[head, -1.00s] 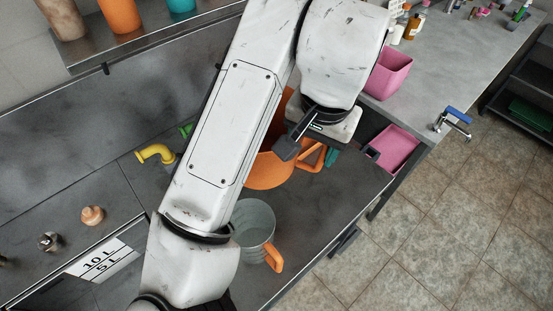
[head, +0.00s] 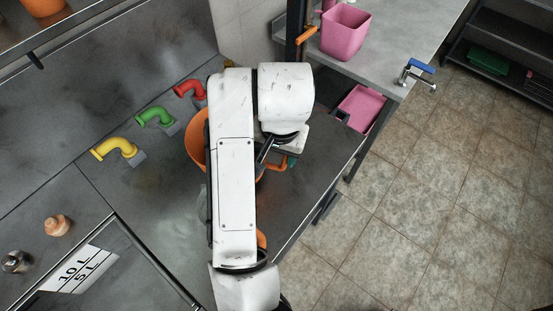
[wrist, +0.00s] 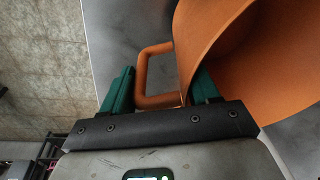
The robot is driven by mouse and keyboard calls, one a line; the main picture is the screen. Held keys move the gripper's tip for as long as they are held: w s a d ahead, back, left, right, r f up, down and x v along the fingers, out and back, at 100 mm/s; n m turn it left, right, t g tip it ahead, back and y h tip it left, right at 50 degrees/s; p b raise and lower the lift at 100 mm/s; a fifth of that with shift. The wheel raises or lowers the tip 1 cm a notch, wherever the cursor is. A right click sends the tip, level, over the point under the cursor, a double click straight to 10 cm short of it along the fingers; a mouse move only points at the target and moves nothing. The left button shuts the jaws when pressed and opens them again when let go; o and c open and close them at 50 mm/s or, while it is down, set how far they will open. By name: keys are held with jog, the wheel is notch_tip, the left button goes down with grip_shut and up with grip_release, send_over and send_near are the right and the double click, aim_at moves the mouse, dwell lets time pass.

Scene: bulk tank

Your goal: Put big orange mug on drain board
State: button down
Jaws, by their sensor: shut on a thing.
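The big orange mug (head: 197,143) stands on the dark counter in the head view, mostly hidden behind my arm. In the wrist view its orange wall (wrist: 215,35) fills the upper right, and its square handle (wrist: 142,75) lies between my teal fingertips. My gripper (wrist: 160,92) is shut on the mug at its handle side; the exact contact is hard to see. In the head view my gripper (head: 276,161) is at the mug's right side, partly covered by my arm. I cannot pick out a drain board for certain.
A clear jug with an orange handle (head: 261,239) is mostly hidden by my arm. A pink bin (head: 345,32) and pink tray (head: 362,108) are at right.

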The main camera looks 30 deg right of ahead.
aim_at(277, 167)
jog(key=shift+f, duration=1.85)
jog(key=shift+c, duration=1.3)
grip_release()
jog(key=shift+f, duration=0.1)
notch_tip(277, 167, up, 12)
jog(key=s+p, duration=0.1)
jog(key=s, duration=0.1)
jog(key=shift+a, duration=0.2)
